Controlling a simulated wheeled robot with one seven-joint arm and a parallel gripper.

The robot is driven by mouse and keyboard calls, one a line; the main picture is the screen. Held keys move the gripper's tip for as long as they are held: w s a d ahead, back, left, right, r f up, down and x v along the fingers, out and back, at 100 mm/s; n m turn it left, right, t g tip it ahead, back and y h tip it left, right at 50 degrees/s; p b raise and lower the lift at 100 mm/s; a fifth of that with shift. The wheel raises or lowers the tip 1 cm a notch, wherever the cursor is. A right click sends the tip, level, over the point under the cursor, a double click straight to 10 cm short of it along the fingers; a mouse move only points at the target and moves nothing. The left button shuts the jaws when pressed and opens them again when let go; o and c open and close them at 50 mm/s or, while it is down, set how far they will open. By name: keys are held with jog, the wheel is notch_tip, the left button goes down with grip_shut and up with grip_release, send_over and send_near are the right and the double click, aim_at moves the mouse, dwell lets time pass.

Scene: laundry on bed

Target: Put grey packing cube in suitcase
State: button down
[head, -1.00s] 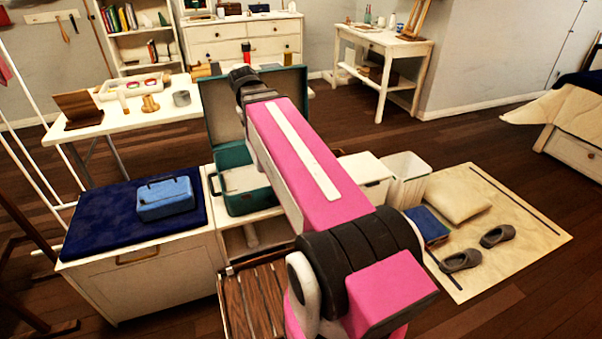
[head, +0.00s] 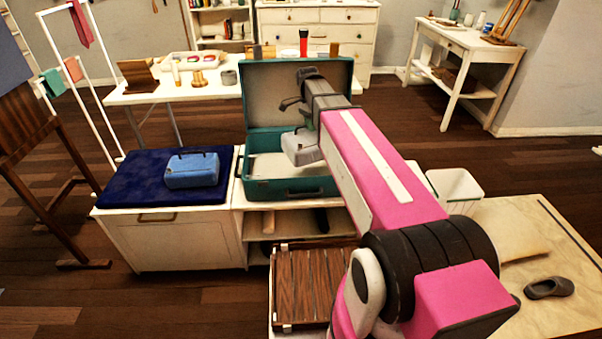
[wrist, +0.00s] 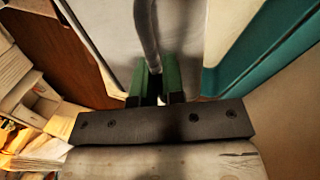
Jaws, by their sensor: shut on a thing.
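The open teal suitcase (head: 300,188) stands on a white cabinet, its lid (head: 258,100) raised at the back. The grey packing cube (head: 303,150) hangs from my gripper (head: 303,122) over the suitcase's open base, in front of the lid. In the wrist view my gripper's green fingers (wrist: 157,84) are shut on the cube's grey handle (wrist: 146,30), with the cube's pale grey top (wrist: 113,35) below. A teal suitcase edge (wrist: 268,55) shows at the right there. My arm hides the suitcase's right part. I cannot tell whether the cube touches the suitcase.
A blue case (head: 191,171) sits on a navy cushion (head: 125,185) left of the suitcase. A slatted wooden rack (head: 310,285) stands in front. A white table (head: 180,92) with small objects is behind. A white bin (head: 455,185) is at the right.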

aim_at(304, 129)
jog(key=w+a+f+m, duration=0.1)
jog(key=m, duration=0.1)
jog(key=w+a+f+m, duration=0.1)
jog(key=f+m, duration=0.1)
jog(key=shift+w+a+y, duration=0.3)
jog(key=shift+y, duration=0.1)
jog(key=shift+f+g, duration=0.1)
jog(key=shift+g, duration=0.2)
jog(key=shift+f, duration=0.1)
jog(key=w+x, duration=0.2)
jog(key=x, duration=0.7)
jog(key=shift+f, duration=0.55)
jog(key=shift+w, duration=0.1)
jog(key=c, duration=1.2)
grip_release()
jog(key=v, duration=1.2)
jog(key=shift+w, duration=0.15)
